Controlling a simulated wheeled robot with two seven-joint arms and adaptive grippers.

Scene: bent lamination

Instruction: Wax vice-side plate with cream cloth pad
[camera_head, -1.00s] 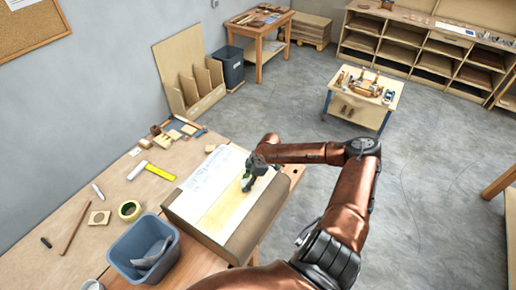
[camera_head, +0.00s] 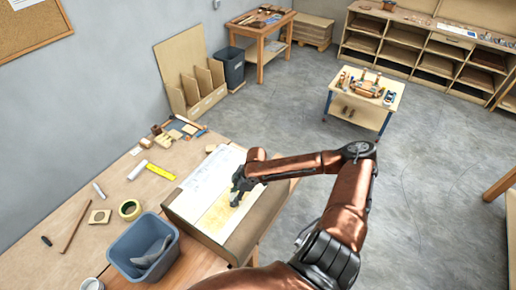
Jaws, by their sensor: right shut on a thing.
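A curved brown form (camera_head: 250,228) lies on the near bench, with a pale whitish plate (camera_head: 205,180) and a yellowish plate area (camera_head: 218,217) side by side on top. My right gripper (camera_head: 236,196) reaches in from the right with its fingers pointing down over the yellowish area. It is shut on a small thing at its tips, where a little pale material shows. I take this for the cream cloth pad, but the fingers hide most of it. The pad seems to be on or just above the surface. I cannot make out the vice. My left gripper is not in view.
A grey-blue bin (camera_head: 142,250) with a grey item inside stands left of the form. A tape roll (camera_head: 130,209), a yellow strip (camera_head: 160,172) and several small blocks lie on the wooden bench (camera_head: 60,215). A small work table (camera_head: 362,105) stands apart on open floor.

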